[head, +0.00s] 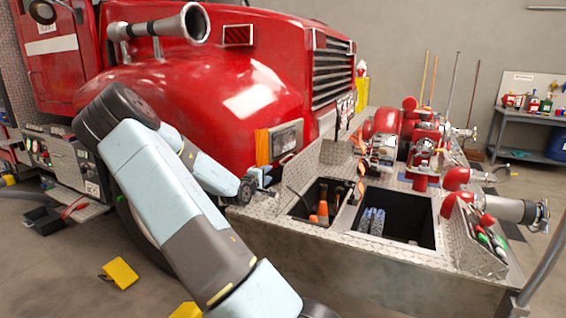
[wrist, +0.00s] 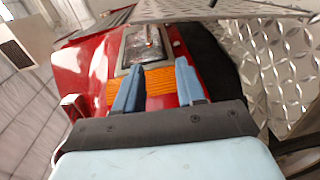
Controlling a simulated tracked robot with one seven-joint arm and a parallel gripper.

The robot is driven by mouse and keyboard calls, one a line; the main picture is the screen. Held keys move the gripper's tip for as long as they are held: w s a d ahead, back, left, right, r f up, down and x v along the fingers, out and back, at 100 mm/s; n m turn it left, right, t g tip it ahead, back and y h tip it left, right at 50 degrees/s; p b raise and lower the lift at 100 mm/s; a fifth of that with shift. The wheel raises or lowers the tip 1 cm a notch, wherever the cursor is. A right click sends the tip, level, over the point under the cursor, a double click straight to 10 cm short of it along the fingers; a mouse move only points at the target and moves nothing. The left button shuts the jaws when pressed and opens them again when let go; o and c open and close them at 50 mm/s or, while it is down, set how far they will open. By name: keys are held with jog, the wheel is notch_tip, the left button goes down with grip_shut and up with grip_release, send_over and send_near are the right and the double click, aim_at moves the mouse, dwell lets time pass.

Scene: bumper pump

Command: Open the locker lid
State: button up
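The bumper locker has two open bays in diamond plate. The left bay (head: 322,200) holds orange-tipped items; the right bay (head: 410,215) holds rolled grey-blue items. A diamond-plate panel (head: 336,153), apparently a lid, stands raised behind the left bay. Another plate panel (head: 472,245) slopes at the right bay's right side, with several red and green tools by it. My gripper (head: 266,178) is left of the left bay, by the headlight. In the wrist view its blue fingers (wrist: 158,88) are apart with nothing seen held between them. Diamond plate (wrist: 285,60) is to their right.
The red truck hood (head: 220,80), headlight (head: 286,138) and orange marker light (head: 262,147) are close to my gripper. Red pump pipes (head: 420,150) stand behind the bays. A yellow block (head: 120,273) lies on the floor. A workbench (head: 525,120) is far right.

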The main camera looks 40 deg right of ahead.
aim_at(283, 160)
jog(key=shift+n+h, duration=0.4)
jog(key=x, duration=0.9)
jog(key=r+x, duration=0.1)
jog(key=x, duration=0.4)
jog(key=shift+w+d, duration=0.1)
jog(key=shift+d, duration=0.1)
jog(key=shift+c, duration=0.3)
grip_shut()
